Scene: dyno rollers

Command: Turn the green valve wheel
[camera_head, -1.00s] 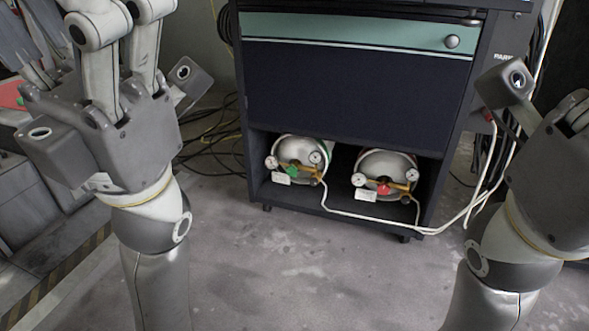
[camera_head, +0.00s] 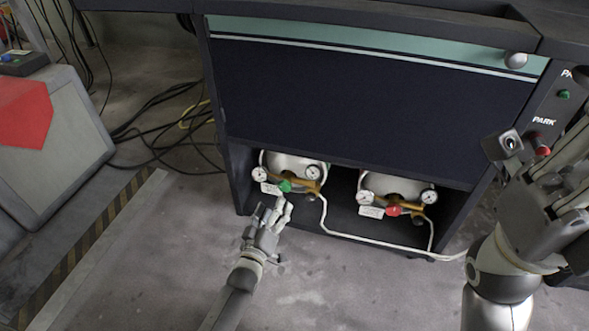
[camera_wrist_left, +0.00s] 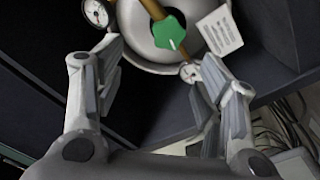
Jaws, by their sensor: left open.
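The green valve wheel (camera_head: 285,186) sits on the brass fitting of the left gas cylinder (camera_head: 297,164), in the open lower bay of the dark cabinet. In the left wrist view the green wheel (camera_wrist_left: 169,32) shows at top centre, beyond the fingers. My left gripper (camera_head: 276,206) is open and just in front of and below the wheel, apart from it. In the left wrist view its fingers (camera_wrist_left: 160,85) are spread with nothing between them. My right gripper (camera_head: 560,170) is raised at the right edge, partly cut off; its fingertips are hard to make out.
A second cylinder with a red valve wheel (camera_head: 393,210) stands to the right in the same bay. Gauges and a white tag (camera_head: 271,188) flank the green wheel. A white hose (camera_head: 350,236) runs along the bay's front edge. Cables (camera_head: 170,125) lie on the floor at left.

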